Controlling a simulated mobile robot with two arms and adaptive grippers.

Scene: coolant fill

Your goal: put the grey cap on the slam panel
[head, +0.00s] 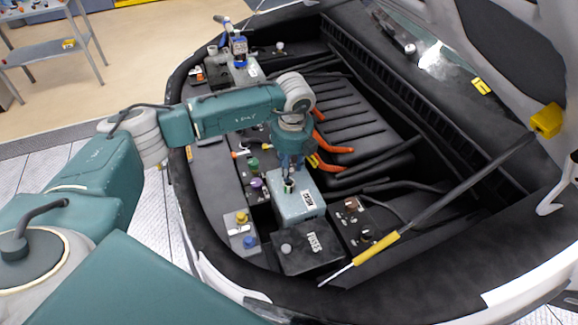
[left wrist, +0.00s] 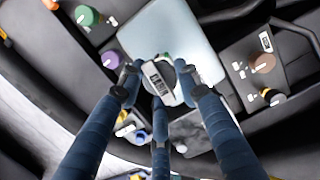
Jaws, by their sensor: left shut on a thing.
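My left gripper (head: 288,180) reaches down over a pale blue-grey tank (head: 294,210) in the engine bay. In the left wrist view its three fingers (left wrist: 158,90) are shut around a grey cap (left wrist: 162,84) with a dark label on its top. The cap is over the edge of the tank, which also shows there (left wrist: 172,35). I cannot tell whether the cap is seated on the tank's neck or raised from it. The black slam panel (head: 208,165) runs along the left side of the bay. My right gripper is not in view.
A green cap (head: 253,163), a purple cap (head: 257,184), a yellow cap (head: 241,217) and a blue cap (head: 250,241) stand left of the tank. A black fuse box (head: 300,258) is in front. A yellow-gripped prop rod (head: 377,247) slants up at the right. Orange hoses (head: 333,148) lie behind.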

